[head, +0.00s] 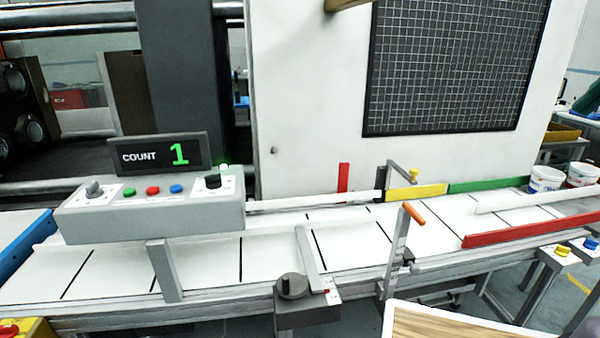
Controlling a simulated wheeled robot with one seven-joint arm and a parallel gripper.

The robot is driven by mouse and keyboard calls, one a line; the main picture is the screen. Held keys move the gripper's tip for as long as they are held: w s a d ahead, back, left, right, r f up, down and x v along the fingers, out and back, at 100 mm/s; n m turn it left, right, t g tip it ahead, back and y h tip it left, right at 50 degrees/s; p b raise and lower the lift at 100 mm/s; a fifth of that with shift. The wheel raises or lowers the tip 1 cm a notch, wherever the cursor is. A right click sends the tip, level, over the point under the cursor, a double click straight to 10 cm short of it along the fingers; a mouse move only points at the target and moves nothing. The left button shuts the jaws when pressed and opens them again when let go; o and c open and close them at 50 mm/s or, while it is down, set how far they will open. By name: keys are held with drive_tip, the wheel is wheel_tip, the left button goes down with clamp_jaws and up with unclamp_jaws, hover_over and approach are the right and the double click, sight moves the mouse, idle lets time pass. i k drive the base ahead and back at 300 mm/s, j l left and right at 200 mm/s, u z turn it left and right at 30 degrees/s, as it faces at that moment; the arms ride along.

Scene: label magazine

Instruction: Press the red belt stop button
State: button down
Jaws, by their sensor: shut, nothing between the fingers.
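A grey control box (150,215) stands on a post over the conveyor at the left. On its sloped top sits a small red button (153,190), between a green button (129,192) and a blue button (177,188). A second red part (9,329), perhaps a button, sits on a yellow box (38,328) cut off at the bottom left corner. The labels are too small to read, so I cannot tell which red one is the belt stop. My gripper is not in view.
Knobs (93,188) flank the buttons, and a display (158,154) behind reads COUNT 1. The white belt (345,245) runs left to right with coloured rails. An orange-tipped lever (413,213) and a dark knob box (292,287) stand at the belt's front edge.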

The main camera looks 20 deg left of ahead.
sight(151, 190)
drive_tip(key=u, duration=2)
